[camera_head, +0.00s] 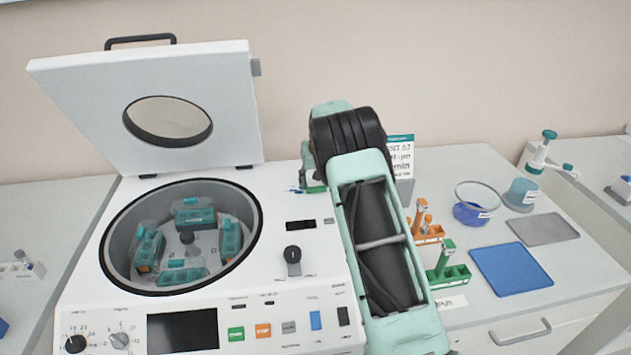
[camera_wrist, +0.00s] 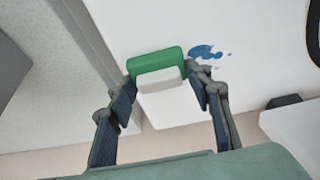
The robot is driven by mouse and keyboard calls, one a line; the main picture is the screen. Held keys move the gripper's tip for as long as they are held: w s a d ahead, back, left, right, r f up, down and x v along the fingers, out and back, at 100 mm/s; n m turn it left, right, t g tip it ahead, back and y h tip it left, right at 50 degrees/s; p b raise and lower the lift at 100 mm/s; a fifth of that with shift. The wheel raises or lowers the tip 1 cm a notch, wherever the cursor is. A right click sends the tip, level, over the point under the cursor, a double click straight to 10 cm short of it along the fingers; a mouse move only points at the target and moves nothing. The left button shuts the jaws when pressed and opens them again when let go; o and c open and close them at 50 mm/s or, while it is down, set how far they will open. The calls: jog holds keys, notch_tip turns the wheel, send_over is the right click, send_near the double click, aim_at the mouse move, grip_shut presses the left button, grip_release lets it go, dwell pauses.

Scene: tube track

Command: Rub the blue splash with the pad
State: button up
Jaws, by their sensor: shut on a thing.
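The pad is a green block (camera_wrist: 154,60) with a white part (camera_wrist: 160,80) towards me in the wrist view. My gripper (camera_wrist: 163,88) is shut on the pad, with a finger on each side of it. The blue splash (camera_wrist: 204,52) is an irregular blot with small drops on the white surface, just right of the pad in the wrist view. Whether the pad touches the surface, I cannot tell.
The white centrifuge (camera_head: 280,215) stands with its lid (camera_head: 90,95) raised and teal buckets inside. Right of my arm are an orange rack (camera_head: 428,236), a green rack (camera_head: 450,277), a glass bowl (camera_head: 476,205), a blue mat (camera_head: 511,269) and a grey mat (camera_head: 543,229).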

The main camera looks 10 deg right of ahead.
aim_at(295, 189)
jog(key=shift+a+f, duration=0.1)
jog(key=shift+a, duration=1.6)
jog(key=shift+a+f+b, duration=0.15)
jog(key=shift+a+b, duration=0.45)
jog(key=shift+a, duration=2.75)
jog(key=shift+d, duration=0.15)
jog(key=shift+d+b, duration=0.45)
jog(key=shift+d, duration=1.2)
jog(key=shift+s+d+b, duration=0.1)
jog(key=shift+d+b, duration=0.6)
jog(key=shift+d, duration=2.55)
jog(key=shift+s, duration=0.1)
